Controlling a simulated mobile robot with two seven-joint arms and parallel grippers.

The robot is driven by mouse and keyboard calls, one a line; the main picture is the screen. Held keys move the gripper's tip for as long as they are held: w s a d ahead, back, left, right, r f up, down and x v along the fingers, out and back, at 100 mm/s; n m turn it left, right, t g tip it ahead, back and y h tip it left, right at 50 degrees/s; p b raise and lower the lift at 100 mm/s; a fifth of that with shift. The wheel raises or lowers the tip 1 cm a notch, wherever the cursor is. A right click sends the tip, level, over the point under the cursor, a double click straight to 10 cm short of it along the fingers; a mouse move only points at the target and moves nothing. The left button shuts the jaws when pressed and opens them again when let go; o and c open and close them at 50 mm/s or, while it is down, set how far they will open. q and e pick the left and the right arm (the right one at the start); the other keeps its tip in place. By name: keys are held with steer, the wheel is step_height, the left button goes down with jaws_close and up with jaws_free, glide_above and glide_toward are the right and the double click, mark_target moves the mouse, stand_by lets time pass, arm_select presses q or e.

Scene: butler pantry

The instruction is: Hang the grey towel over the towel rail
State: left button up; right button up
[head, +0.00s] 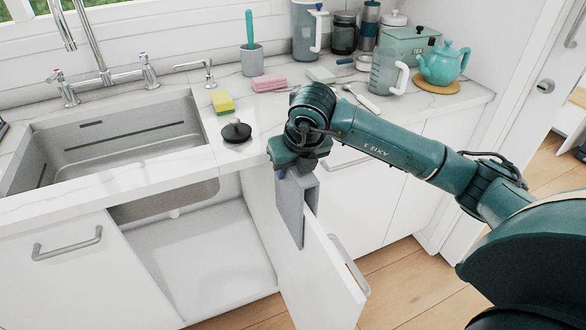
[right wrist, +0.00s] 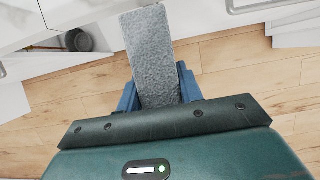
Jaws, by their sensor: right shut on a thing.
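The grey towel (head: 290,208) hangs down at the top edge of the open white cabinet door (head: 318,268), below the sink counter. One part hangs on the door's inner side and a narrower part shows toward its outer side. My right gripper (head: 293,168) is just above the door and shut on the towel's upper part. In the right wrist view the towel (right wrist: 150,55) is a grey strip between the blue fingers (right wrist: 158,86). I cannot make out a separate towel rail; the towel and gripper may hide it. A grey bar handle (head: 350,263) is on the door's outer face. My left gripper is not in view.
The sink (head: 125,135) and open cabinet are on the left. Wooden floor (head: 400,285) is clear right of the door.

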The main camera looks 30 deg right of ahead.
step_height(320, 180, up, 2)
steer(key=shift+r+p, duration=0.1)
steer(key=shift+p, duration=0.45)
steer(key=shift+r+p, duration=0.7)
steer(key=shift+r, duration=0.5)
steer(key=shift+r+p, duration=0.55)
steer(key=shift+r, duration=0.3)
steer(key=shift+r+p, duration=0.35)
steer(key=shift+r, duration=0.25)
steer(key=shift+r+p, duration=0.55)
steer(key=shift+r, duration=0.3)
steer(key=shift+r+p, duration=0.5)
steer(key=shift+r, duration=0.65)
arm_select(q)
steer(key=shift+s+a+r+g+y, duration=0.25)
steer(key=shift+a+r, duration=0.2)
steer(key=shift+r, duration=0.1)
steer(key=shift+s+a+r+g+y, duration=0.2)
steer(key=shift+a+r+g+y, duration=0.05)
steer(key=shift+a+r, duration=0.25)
